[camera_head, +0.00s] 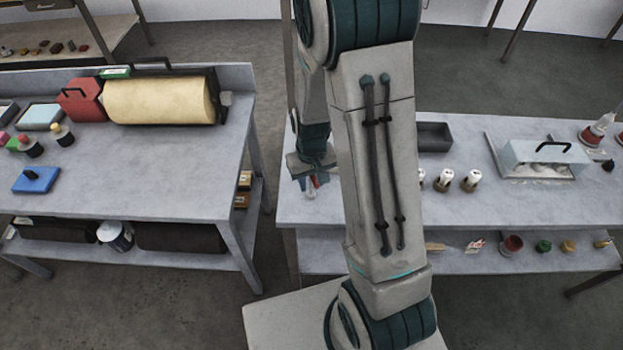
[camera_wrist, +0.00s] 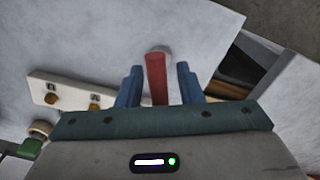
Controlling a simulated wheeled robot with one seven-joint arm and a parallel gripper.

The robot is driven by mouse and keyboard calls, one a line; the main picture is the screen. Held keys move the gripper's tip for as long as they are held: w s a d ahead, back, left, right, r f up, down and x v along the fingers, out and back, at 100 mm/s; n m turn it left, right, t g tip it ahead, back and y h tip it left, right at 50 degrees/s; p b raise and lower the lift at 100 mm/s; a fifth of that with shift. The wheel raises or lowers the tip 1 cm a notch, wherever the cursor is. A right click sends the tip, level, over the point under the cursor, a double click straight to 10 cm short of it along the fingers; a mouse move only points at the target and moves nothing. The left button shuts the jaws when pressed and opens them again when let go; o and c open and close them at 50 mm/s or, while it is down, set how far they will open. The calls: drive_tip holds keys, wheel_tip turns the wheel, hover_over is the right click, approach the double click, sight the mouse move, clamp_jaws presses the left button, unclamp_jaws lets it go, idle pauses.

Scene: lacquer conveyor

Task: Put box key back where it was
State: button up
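A red rod-like handle (camera_wrist: 156,80), likely the box key, shows in the wrist view between the two blue fingers of my gripper (camera_wrist: 158,75). Gaps show between the handle and both fingers, so the gripper looks open around it. The handle's far end has a small pale grey part; its near end is hidden by the gripper body. In the head view my gripper (camera_head: 312,168) is over the left end of the right-hand table, with a bit of red (camera_head: 314,182) just below it. My arm hides part of this area.
The right-hand table (camera_head: 470,208) holds a dark tray (camera_head: 434,137), white-topped bottles (camera_head: 471,180) and a pale box with a handle (camera_head: 545,156). A white plate with brass knobs (camera_wrist: 75,93) lies left of the fingers. The left table (camera_head: 150,170) holds a yellow roller (camera_head: 160,100).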

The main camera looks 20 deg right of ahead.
wheel_tip(320, 180, up, 11)
drive_tip(key=shift+f, duration=0.1)
wheel_tip(320, 180, up, 2)
drive_tip(key=shift+s+r, duration=0.1)
drive_tip(key=shift+s, duration=0.05)
drive_tip(key=s+r+m+t, duration=0.1)
drive_tip(key=s+r+t, duration=0.2)
drive_tip(key=s+r, duration=0.7)
drive_tip(key=shift+s+r+t, duration=0.15)
drive_tip(key=shift+s+t, duration=0.25)
drive_tip(key=shift+s, duration=1.4)
